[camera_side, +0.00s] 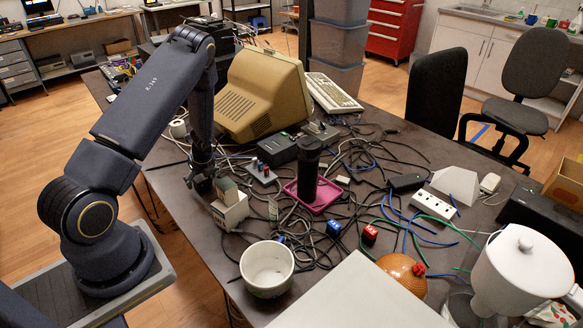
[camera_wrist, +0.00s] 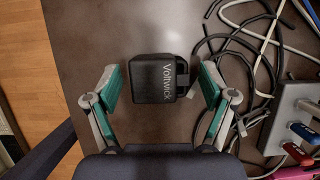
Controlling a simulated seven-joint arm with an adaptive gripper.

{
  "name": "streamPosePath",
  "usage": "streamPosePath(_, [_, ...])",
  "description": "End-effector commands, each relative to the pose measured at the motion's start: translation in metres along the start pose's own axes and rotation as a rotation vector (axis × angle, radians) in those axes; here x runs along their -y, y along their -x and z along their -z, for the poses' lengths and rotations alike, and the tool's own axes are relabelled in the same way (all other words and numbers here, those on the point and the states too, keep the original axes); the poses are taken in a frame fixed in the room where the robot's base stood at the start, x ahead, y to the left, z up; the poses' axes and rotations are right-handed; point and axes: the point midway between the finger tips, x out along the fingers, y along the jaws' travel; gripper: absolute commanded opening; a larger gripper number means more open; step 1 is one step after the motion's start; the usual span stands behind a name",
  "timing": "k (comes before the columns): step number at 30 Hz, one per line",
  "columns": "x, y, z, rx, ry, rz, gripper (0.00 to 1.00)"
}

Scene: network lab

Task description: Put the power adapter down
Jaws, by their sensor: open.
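A black box-shaped power adapter (camera_wrist: 154,78) marked "Voltwick" lies on the dark tabletop in the wrist view. My gripper (camera_wrist: 161,84) has its two teal-padded fingers spread to the left and right of it. A visible gap of bare table lies on each side, so neither finger appears to touch the adapter. In the side view my gripper (camera_side: 207,180) is low over the left edge of the table. I cannot make out this adapter there.

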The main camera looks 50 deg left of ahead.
Motion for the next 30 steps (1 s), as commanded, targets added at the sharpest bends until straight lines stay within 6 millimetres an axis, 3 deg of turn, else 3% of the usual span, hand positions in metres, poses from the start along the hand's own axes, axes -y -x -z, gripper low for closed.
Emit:
streamPosePath(5, [0.002, 0.026, -0.001, 0.001, 0.001, 0.005, 0.83])
streamPosePath(15, [0.001, 0.1, -0.001, 0.0, 0.001, 0.004, 0.83])
streamPosePath(23, [0.005, 0.135, 0.001, -0.002, 0.054, 0.019, 0.83])
streamPosePath(26, [0.016, 0.174, 0.007, -0.016, 0.209, 0.064, 0.83])
streamPosePath(30, [0.023, 0.26, 0.031, -0.096, 0.562, 0.151, 0.83])
